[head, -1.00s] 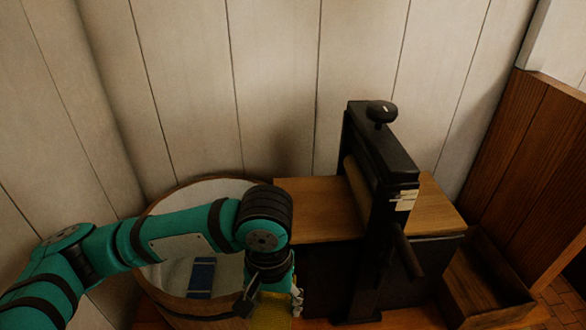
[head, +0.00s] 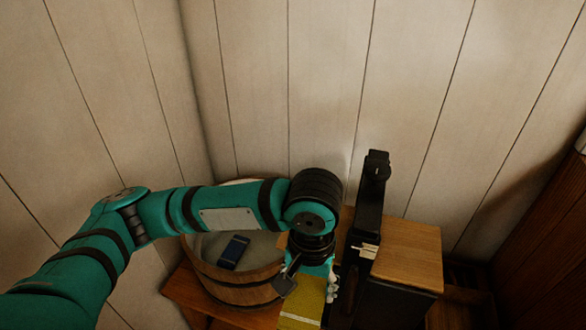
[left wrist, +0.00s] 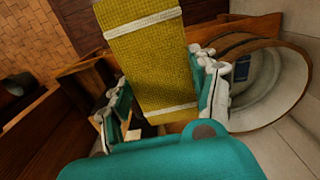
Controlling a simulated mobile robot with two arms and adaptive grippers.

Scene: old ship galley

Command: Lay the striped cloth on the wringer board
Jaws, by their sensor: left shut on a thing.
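The striped cloth (head: 302,308) is yellow with white stripes. It hangs below my left gripper (head: 310,272), which is shut on it. In the left wrist view the cloth (left wrist: 150,55) stretches out flat between the fingers, with a white band near each end. The wringer (head: 370,205) is a black upright frame just right of the gripper. Its wooden board (head: 408,252) shows on the right side; the part on the left is mostly hidden behind my arm and gripper. The cloth's lower end is cut off in the head view. My right gripper is not in view.
A round wooden tub (head: 235,290) stands left of the gripper, with a dark blue thing (head: 233,250) inside. My left arm passes over the tub. A plank wall is close behind. Dark wood panelling (head: 545,225) stands at the right.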

